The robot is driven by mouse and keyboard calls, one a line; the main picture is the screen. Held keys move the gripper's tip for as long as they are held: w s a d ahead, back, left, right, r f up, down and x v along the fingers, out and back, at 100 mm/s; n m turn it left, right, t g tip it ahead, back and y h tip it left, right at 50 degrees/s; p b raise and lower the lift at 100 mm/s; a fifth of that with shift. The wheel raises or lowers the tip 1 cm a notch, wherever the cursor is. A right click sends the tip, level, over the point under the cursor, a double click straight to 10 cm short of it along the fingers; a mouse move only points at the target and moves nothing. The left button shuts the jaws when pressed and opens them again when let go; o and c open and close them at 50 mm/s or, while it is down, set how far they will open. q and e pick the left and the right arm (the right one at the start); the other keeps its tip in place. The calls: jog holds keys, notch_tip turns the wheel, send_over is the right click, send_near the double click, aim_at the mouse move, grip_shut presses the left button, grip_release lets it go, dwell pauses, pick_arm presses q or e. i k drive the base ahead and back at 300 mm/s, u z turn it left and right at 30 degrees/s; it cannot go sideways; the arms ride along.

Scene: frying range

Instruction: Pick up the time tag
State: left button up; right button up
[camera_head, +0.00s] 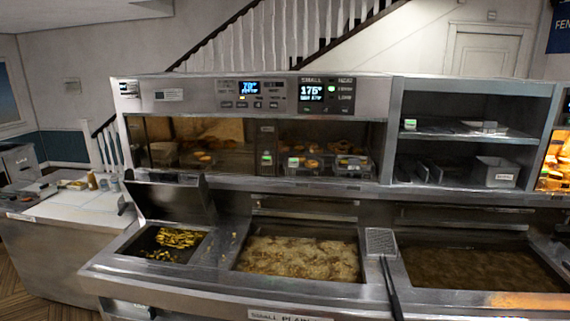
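Several small pale tags with green marks show on the range, and any of them may be the time tag. One tag (266,159) is on the divider of the heated cabinet. Another tag (293,162) is at the front of a food tray, and a third tag (354,161) is by the clear tray to its right. One more tag (410,124) is on the upper shelf at right. They are too small to read. Neither of my grippers is in view.
Frying vats (297,259) run along the front, with a dark vat (478,269) at right. A long-handled skimmer (380,242) lies between them. A smaller bin (168,244) holds fries. A white counter (82,203) stands at left. A metal container (495,172) sits on the lower shelf.

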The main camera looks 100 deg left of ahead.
aim_at(293, 162)
jog(key=k, duration=0.85)
jog(key=u, duration=2)
